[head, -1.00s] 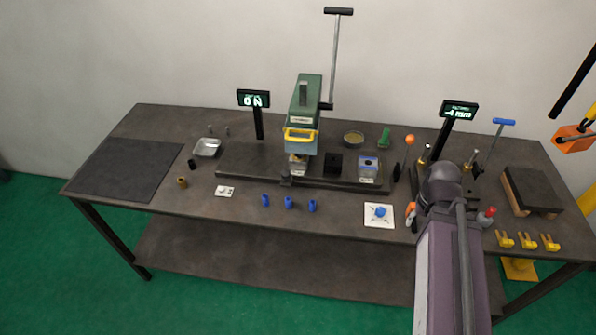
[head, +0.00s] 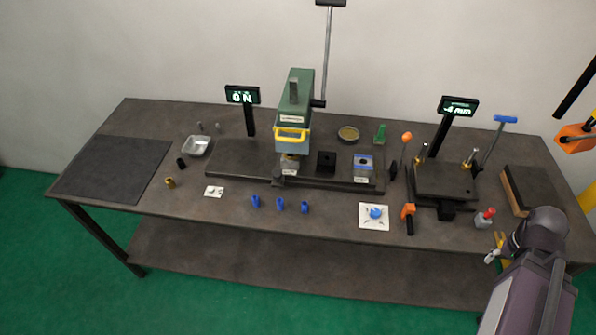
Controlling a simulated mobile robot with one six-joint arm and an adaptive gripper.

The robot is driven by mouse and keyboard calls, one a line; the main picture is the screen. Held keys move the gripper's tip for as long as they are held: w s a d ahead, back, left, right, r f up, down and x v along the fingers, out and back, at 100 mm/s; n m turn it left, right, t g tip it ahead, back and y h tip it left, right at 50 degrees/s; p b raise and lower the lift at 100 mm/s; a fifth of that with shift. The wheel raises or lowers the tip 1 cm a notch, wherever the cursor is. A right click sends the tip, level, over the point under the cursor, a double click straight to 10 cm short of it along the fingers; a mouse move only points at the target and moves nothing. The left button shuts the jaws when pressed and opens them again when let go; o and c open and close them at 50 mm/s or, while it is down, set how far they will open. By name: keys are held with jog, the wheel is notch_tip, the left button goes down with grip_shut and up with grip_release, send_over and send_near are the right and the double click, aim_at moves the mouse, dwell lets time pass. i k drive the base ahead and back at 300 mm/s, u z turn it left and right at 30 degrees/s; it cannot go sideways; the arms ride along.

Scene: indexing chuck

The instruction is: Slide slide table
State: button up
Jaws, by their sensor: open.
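The dark square plate (head: 440,182), which looks like the slide table, sits on a black base at the right of the bench. Brass-tipped posts stand at its back corners, and a black block (head: 447,209) is at its front edge. The readout (head: 459,106) behind it appears to show -4 mm. My gripper (head: 497,252) is at the lower right, near the bench's front edge, to the right of and nearer than the plate and apart from it. It is small and partly hidden by my wrist. It is open, with nothing seen in it.
A green press (head: 295,105) stands on a long dark base at centre. An orange-topped lever (head: 406,137) and a blue T-handle (head: 505,119) rise beside the plate. An orange-headed tool (head: 408,217), a red-knobbed grey block (head: 484,217) and a wood-edged block (head: 530,189) lie nearby.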

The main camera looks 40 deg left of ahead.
aim_at(324, 163)
jog(key=z, duration=1.05)
jog(key=k, duration=0.3)
jog(key=u, duration=3.6)
jog(key=i, duration=0.1)
jog(key=z, duration=1.5)
